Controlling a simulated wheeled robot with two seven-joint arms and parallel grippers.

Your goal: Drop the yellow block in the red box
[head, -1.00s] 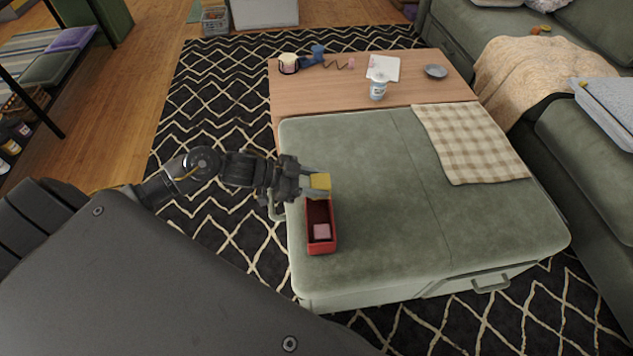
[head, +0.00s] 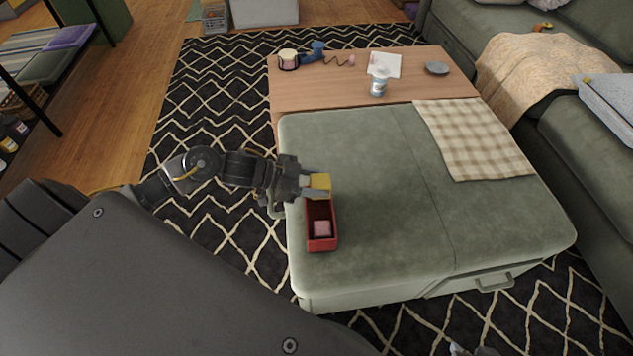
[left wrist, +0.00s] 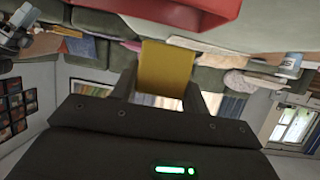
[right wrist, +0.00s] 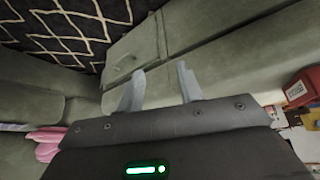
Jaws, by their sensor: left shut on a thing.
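My left gripper (head: 314,188) is shut on the yellow block (head: 320,182) and holds it over the far end of the red box (head: 322,246). In the left wrist view, the yellow block (left wrist: 166,68) sits between the fingers, and part of the red box (left wrist: 190,12) shows at the top edge, apart from the block. The open-topped red box rests on the green ottoman (head: 400,230) near its left edge, with a pink block (head: 322,228) inside. My right gripper (right wrist: 158,88) has its fingers apart with nothing between them.
A checked cloth (head: 470,140) covers the ottoman's far right corner. The wooden table (head: 320,88) behind holds a cup (head: 288,60), a jar (head: 379,82), papers (head: 386,64) and a grey dish (head: 436,68). The ottoman's middle is clear.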

